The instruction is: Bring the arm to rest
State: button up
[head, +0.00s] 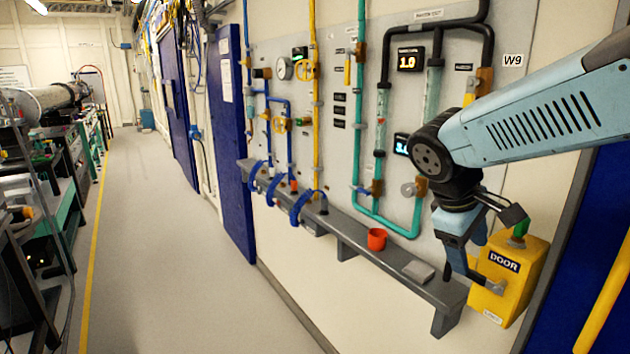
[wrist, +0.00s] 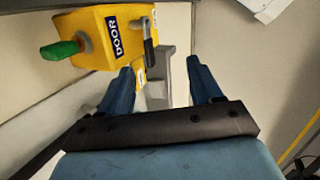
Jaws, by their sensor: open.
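My gripper (head: 474,268) hangs from my light-blue arm at the right of the head view, fingers pointing down. It is just left of the yellow DOOR box (head: 512,268) and overlaps its left edge in that view. In the wrist view the two blue fingers of my gripper (wrist: 160,72) stand apart with nothing between them. The yellow DOOR box (wrist: 90,32) lies beyond the fingers at upper left, with a green knob (wrist: 60,50) and a grey lever (wrist: 149,38). I cannot tell whether a finger touches the box or lever.
A grey shelf (head: 352,228) runs along the wall below the pipe panel, bearing a red cup (head: 377,239) and a flat grey block (head: 418,271). Teal pipes (head: 400,229) rise behind my arm. The grey floor (head: 160,230) at left is clear, with benches along its far-left side.

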jog(key=s+a+r+m+t+y, duration=0.3)
jog(key=s+r+m+t+y, duration=0.1)
jog(key=m, duration=0.3)
jog(key=shift+s+r+m+y, duration=0.15)
jog(key=shift+s+m+y, duration=0.2)
jog(key=shift+s, duration=0.3)
dwell(1.7)
jog(key=n, duration=0.1)
jog(key=n+t+h, duration=0.4)
jog(key=n+h, duration=1.1)
jog(key=n, duration=0.9)
send_near(405, 190)
jog(key=shift+m, duration=0.25)
jog(key=x, duration=1.1)
